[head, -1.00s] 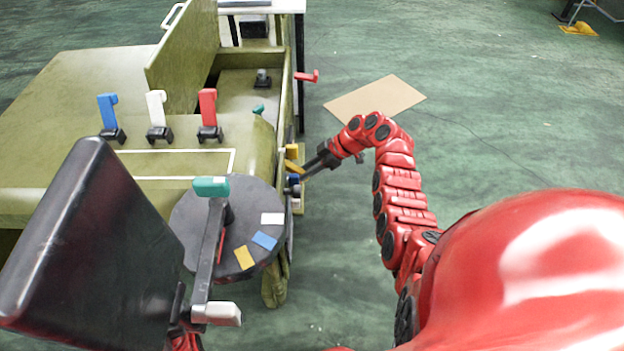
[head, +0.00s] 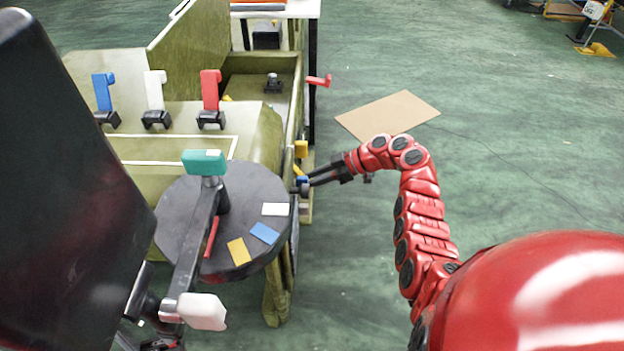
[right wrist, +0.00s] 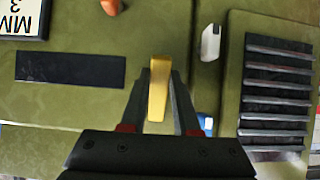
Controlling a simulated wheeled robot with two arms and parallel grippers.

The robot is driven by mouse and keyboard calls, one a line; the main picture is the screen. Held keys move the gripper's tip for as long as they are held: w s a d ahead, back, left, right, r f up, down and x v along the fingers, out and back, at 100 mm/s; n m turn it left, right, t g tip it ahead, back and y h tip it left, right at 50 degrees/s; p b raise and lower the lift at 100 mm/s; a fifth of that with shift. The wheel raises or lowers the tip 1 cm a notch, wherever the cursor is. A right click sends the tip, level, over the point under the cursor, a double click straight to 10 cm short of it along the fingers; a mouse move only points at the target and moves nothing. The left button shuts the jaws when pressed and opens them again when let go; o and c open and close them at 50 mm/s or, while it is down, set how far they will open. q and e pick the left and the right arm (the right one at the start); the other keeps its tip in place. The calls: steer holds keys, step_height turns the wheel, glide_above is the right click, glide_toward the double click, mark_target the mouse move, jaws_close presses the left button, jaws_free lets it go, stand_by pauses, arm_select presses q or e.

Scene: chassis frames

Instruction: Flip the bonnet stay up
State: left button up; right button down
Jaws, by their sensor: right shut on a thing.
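My right gripper (head: 304,183) is at the right side of the olive-green vehicle body (head: 187,45). It is shut on a slim yellow lever (right wrist: 158,88), which stands between the two dark fingers in the right wrist view. In the head view, a yellow piece (head: 299,172) shows just above the fingertips, but the hold itself is too small to make out. I cannot tell for sure which part is the bonnet stay. A raised olive panel (head: 187,48) stands upright over an open bay. My left gripper is not in view.
Blue (head: 103,92), white (head: 154,90) and red (head: 210,90) levers stand upright on the body. A black disc (head: 170,215) with a teal-tipped crank (head: 204,162) is in front. A brown sheet (head: 388,116) lies on the floor.

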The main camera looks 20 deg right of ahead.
steer(key=c, duration=0.6)
jaws_free()
steer(key=shift+a+f, duration=0.1)
steer(key=shift+c, duration=0.2)
steer(key=p+v, duration=0.2)
steer(key=v, duration=1.5)
steer(key=shift+d+p, duration=0.2)
steer(key=shift+p, duration=0.15)
